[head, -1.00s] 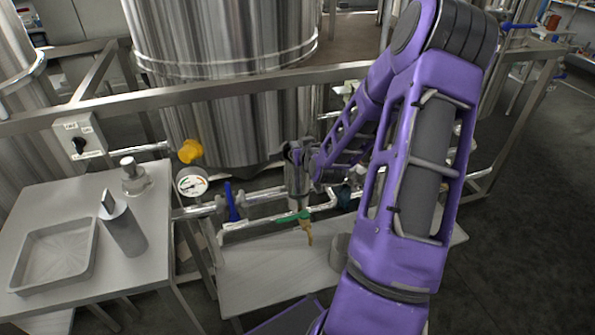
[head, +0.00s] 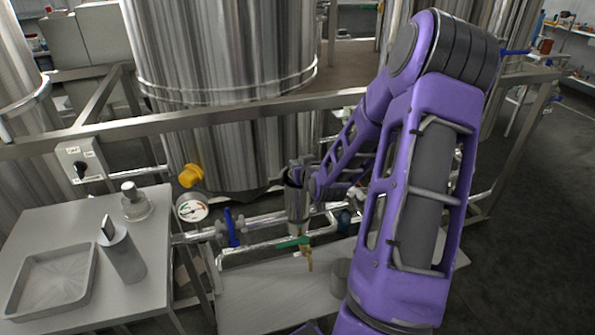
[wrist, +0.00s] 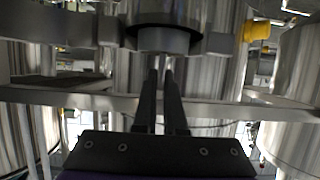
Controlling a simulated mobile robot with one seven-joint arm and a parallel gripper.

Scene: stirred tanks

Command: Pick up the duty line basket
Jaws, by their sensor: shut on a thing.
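In the head view my gripper (head: 293,176) is at the top of an upright metal strainer housing (head: 297,208) on the pipework in front of the large tank. In the wrist view my two dark fingers (wrist: 163,72) are close together with a thin pale piece between them. They reach to a round metal body with a dark grey rim (wrist: 165,40). I take the thin piece to be part of the duty line basket; the rest of the basket cannot be made out clearly. Whether it is inside the housing or clear of it cannot be told.
A side table (head: 150,205) at left holds a shallow tray (head: 22,285), a grey cylinder with a flat tab (head: 122,256) and a small capped fitting (head: 136,205). Blue (head: 231,228) and green (head: 292,243) valve handles, a gauge (head: 192,208) and a frame rail (head: 230,102) surround the pipework.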

